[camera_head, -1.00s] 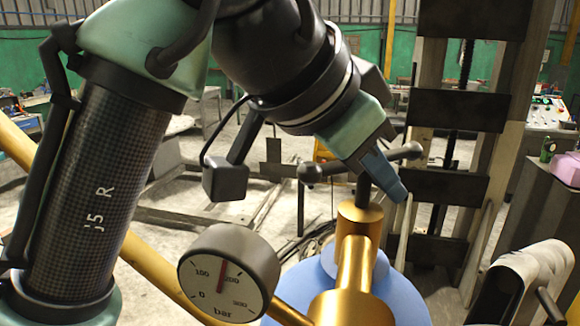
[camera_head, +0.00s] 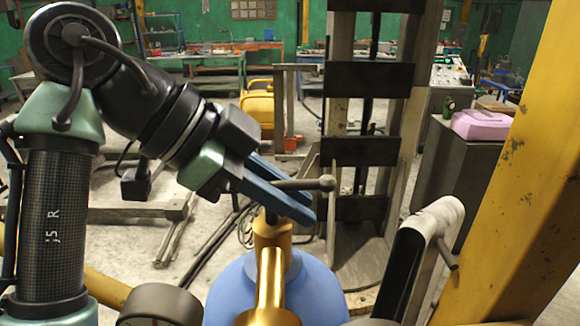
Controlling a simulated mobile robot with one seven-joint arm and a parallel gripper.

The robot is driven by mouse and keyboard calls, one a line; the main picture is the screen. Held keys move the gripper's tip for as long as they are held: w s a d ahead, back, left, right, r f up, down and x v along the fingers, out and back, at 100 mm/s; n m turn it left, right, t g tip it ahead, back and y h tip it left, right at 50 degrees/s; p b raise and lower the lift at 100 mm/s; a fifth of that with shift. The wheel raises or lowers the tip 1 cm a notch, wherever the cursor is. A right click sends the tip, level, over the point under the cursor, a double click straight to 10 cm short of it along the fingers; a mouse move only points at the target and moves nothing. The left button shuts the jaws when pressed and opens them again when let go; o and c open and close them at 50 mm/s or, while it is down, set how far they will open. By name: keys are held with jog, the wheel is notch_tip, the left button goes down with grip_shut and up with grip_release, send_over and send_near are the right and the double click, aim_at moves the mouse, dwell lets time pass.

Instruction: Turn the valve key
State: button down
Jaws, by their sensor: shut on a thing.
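The valve key is a dark T-handle bar (camera_head: 303,184) with a ball at its right end, on a short stem. The stem rises from a brass valve body (camera_head: 271,268) in front of a rounded blue part (camera_head: 230,290). My gripper (camera_head: 307,208), with blue fingers, comes in from the upper left and is shut on the key's bar. The bar runs roughly left to right, its right ball standing out past the fingers. The bar's left part is hidden behind the fingers.
A grey-and-black handle part (camera_head: 420,250) and a yellow post (camera_head: 525,190) stand to the right. A dark slatted upright frame (camera_head: 368,150) is behind the valve.

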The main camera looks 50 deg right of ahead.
jog(key=shift+r+m+g+p, duration=0.15)
jog(key=shift+m+g+p, duration=0.2)
jog(key=shift+m, duration=0.15)
jog(key=c, duration=0.9)
grip_release()
jog(key=v, duration=1.3)
jog(key=shift+d, duration=0.15)
jog(key=shift+b, duration=0.3)
